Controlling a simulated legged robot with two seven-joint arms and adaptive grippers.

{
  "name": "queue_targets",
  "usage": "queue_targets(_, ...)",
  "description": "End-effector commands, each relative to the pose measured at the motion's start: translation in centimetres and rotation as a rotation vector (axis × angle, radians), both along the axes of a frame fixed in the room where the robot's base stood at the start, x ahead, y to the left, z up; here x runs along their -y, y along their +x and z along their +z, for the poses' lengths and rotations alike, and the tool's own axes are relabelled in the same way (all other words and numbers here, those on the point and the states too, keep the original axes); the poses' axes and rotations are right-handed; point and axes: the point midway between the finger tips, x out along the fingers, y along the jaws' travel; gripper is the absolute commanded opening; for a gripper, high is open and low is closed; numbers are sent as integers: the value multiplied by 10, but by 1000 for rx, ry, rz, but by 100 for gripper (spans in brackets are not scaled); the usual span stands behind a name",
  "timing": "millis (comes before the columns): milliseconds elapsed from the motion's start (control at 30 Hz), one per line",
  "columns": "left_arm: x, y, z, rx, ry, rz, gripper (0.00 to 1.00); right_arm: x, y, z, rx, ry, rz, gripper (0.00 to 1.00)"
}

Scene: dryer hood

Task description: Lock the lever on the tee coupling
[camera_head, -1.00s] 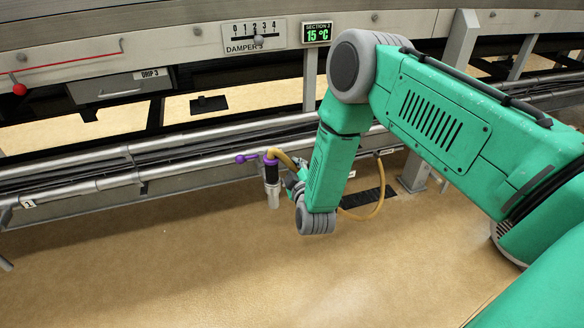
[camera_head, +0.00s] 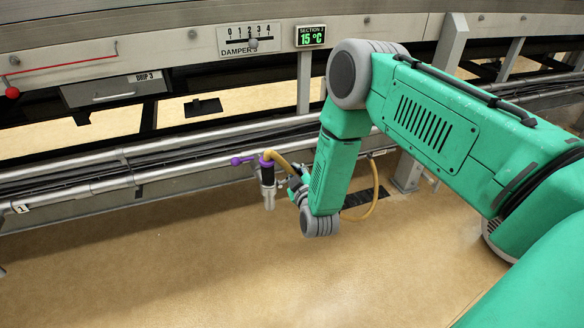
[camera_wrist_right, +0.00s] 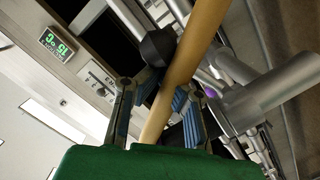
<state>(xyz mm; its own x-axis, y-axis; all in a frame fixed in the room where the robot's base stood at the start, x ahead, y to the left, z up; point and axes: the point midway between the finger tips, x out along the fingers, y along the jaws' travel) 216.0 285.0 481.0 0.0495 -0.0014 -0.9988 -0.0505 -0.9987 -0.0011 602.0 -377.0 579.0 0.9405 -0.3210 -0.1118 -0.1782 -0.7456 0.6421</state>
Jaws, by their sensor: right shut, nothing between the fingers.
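The tee coupling (camera_head: 267,177) hangs in front of the pipe rail in the head view, purple on top, then black, with a steel end pointing down. Its purple lever (camera_head: 240,160) sticks out to the left, roughly level. A yellow hose (camera_head: 281,159) runs from its top, behind my right forearm. My right gripper (camera_head: 291,181) is just right of the coupling, mostly hidden by my arm. In the wrist view the gripper (camera_wrist_right: 158,88) is shut and empty, with the hose (camera_wrist_right: 190,62) crossing its fingers. A purple part (camera_wrist_right: 209,92) shows behind them. My left gripper is out of view.
Long steel pipes (camera_head: 110,183) run behind the coupling. Above are the damper scale (camera_head: 250,38), the section display (camera_head: 311,36) and the drip drawer (camera_head: 113,90). A grey post (camera_head: 408,170) stands right of my forearm. The tan floor in front is clear.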

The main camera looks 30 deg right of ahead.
Motion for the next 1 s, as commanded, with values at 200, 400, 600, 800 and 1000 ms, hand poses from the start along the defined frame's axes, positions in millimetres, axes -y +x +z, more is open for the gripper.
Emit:
queue_targets(200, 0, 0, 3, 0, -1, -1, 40, 10, -2, -12, 45, 196, -3, 0)
queue_targets(400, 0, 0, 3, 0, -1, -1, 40, 13, -3, -24, 91, 379, -3, 0)
queue_targets(600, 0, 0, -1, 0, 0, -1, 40, 15, -4, -38, 135, 565, -3, 0)
queue_targets(800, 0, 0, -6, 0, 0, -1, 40, 16, -4, -51, 178, 745, -3, 0)
queue_targets(1000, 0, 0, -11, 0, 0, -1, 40, 14, -3, -61, 217, 903, -3, 0)
